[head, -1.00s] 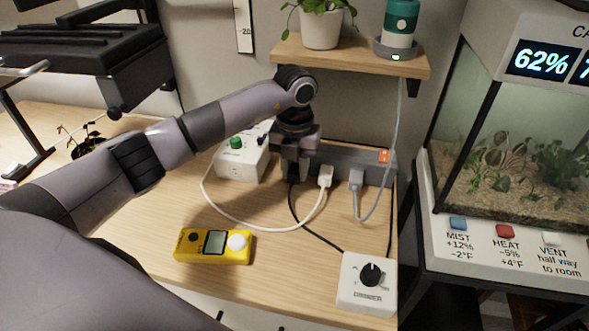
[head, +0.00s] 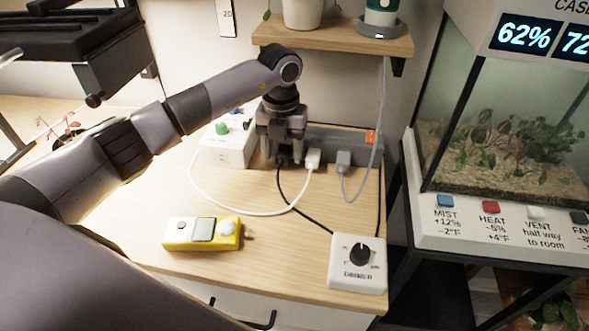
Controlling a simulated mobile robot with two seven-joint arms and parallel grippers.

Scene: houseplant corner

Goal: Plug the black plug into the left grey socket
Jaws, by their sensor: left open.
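The grey power strip (head: 338,143) lies along the wall at the back of the desk. My left gripper (head: 283,152) is over its left part and hides the left grey socket. The black plug (head: 283,160) shows just below the gripper's fingers, at the strip's left part, with its black cable (head: 291,194) running forward. The fingers are open, close around or above the plug. Whether the plug is fully seated is hidden. My right gripper is not in view.
A white plug (head: 313,158) and a grey plug (head: 343,160) sit in the strip just right. A white box with a green knob (head: 222,128) stands left. A yellow meter (head: 202,233) and white dimmer box (head: 357,264) lie in front. A shelf (head: 335,42) hangs above.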

